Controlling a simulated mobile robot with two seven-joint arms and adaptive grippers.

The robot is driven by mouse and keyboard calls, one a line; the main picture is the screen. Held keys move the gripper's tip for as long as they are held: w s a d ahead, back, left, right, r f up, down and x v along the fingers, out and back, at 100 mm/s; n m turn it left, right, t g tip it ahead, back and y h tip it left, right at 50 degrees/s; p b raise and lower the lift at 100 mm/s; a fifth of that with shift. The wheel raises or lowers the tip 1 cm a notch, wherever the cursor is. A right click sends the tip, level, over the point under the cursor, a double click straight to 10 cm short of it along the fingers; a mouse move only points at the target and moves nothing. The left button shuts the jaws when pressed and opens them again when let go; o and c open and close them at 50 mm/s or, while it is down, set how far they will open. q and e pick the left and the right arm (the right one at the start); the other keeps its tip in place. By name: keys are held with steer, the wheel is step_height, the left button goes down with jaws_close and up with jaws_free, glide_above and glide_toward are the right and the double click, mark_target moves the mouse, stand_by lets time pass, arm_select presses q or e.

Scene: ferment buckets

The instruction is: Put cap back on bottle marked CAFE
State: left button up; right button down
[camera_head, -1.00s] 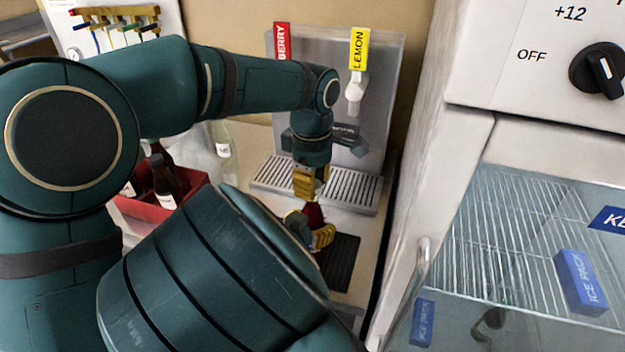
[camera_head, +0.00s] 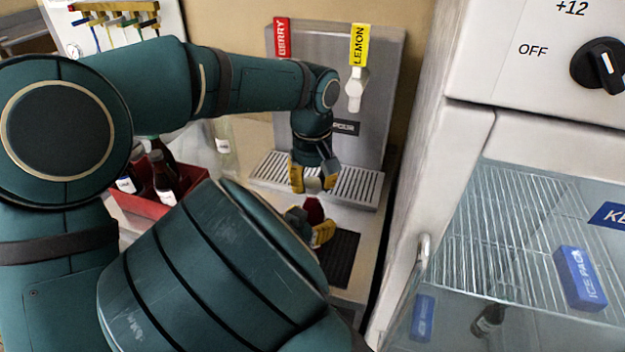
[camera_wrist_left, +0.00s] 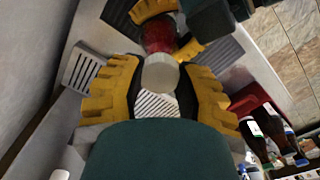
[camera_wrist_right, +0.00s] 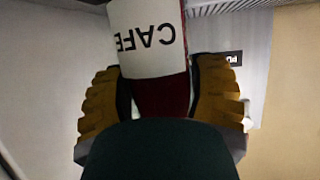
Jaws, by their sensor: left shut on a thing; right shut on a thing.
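The bottle marked CAFE has a dark red body (camera_head: 314,211) and a white label (camera_wrist_right: 147,38), which reads upside down in the right wrist view. My right gripper (camera_head: 309,229) is shut around it above the counter. My left gripper (camera_head: 313,183) is above the bottle, with its yellow fingers pointing down. It is shut on a pale round cap (camera_wrist_left: 160,73). In the left wrist view the cap lies in front of the red bottle (camera_wrist_left: 159,35). I cannot tell whether the cap touches the bottle's mouth, which is hidden.
Behind the grippers stands a drink dispenser (camera_head: 378,126) with BERRY and LEMON tags and a slatted drip tray (camera_head: 350,187). A black mat (camera_head: 340,258) lies below. A red crate (camera_head: 140,206) with dark bottles is at left. A glass-fronted fridge (camera_head: 475,140) closes off the right.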

arm_select(q)
steer(key=m, duration=1.1)
steer(key=shift+m, duration=0.3)
steer(key=m, duration=0.5)
steer(key=shift+m, duration=0.4)
steer(key=m, duration=0.3)
steer(key=shift+m, duration=0.3)
steer(key=m, duration=0.5)
steer(key=shift+w+m, duration=0.1)
steer(key=shift+m, duration=0.2)
steer(key=m, duration=0.5)
steer(key=shift+f+m, duration=0.1)
steer(key=shift+m, duration=0.3)
steer(key=m, duration=0.5)
steer(key=shift+m, duration=0.3)
steer(key=m, duration=0.5)
steer(key=shift+m, duration=0.3)
steer(key=o, duration=0.7)
